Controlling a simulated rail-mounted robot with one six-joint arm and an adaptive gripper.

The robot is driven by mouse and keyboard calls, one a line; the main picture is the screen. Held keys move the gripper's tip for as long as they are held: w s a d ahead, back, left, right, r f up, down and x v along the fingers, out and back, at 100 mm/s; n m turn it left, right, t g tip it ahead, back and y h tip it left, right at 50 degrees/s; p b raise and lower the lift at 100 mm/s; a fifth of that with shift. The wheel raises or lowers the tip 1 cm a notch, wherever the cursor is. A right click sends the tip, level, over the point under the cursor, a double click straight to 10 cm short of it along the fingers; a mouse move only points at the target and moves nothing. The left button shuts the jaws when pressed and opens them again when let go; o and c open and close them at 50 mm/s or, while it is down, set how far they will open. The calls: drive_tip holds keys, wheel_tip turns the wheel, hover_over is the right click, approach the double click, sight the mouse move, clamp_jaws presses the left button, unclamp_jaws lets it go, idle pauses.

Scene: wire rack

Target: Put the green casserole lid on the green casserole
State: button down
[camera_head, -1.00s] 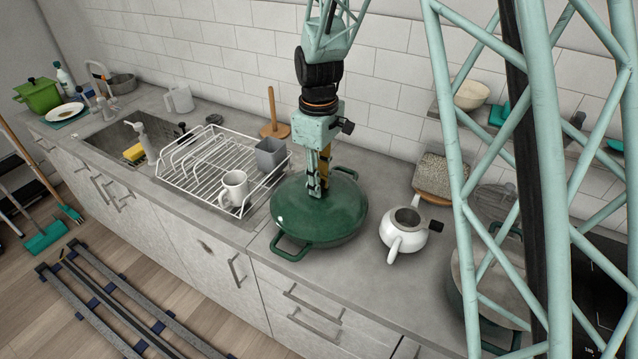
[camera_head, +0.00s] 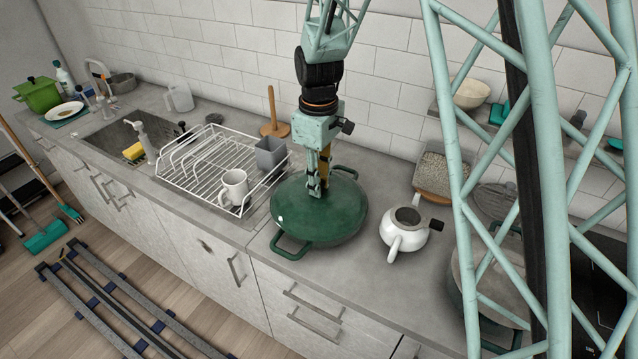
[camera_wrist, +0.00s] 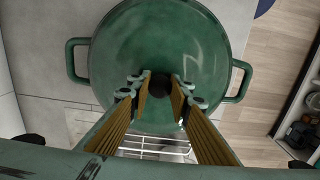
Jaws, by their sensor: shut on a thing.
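The dark green casserole (camera_head: 297,248) stands on the counter right of the wire rack, its two loop handles showing; they also show in the wrist view (camera_wrist: 75,62). The round dark green lid (camera_head: 345,205) lies over its top and looks flat. The lid also fills the middle of the wrist view (camera_wrist: 160,40). My gripper (camera_head: 318,188) points down at the lid's middle. In the wrist view, my gripper (camera_wrist: 160,90) is shut on the dark knob of the lid, one finger on each side. The seam between lid and casserole is too small to judge.
A white wire rack (camera_head: 190,180) with a white mug (camera_head: 233,187) and a grey cup (camera_head: 270,156) stands at left. A white teapot (camera_head: 402,230) stands close at right. A wooden paper-towel stand (camera_head: 274,127) is behind. A light green pot (camera_head: 38,97) is far left.

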drive_tip(key=shift+f, duration=0.1)
idle(0.6)
drive_tip(key=c, duration=2)
unclamp_jaws()
drive_tip(key=shift+r+p, duration=1.7)
drive_tip(key=shift+r, duration=1.8)
drive_tip(key=shift+r, duration=0.1)
wheel_tip(320, 180, up, 12)
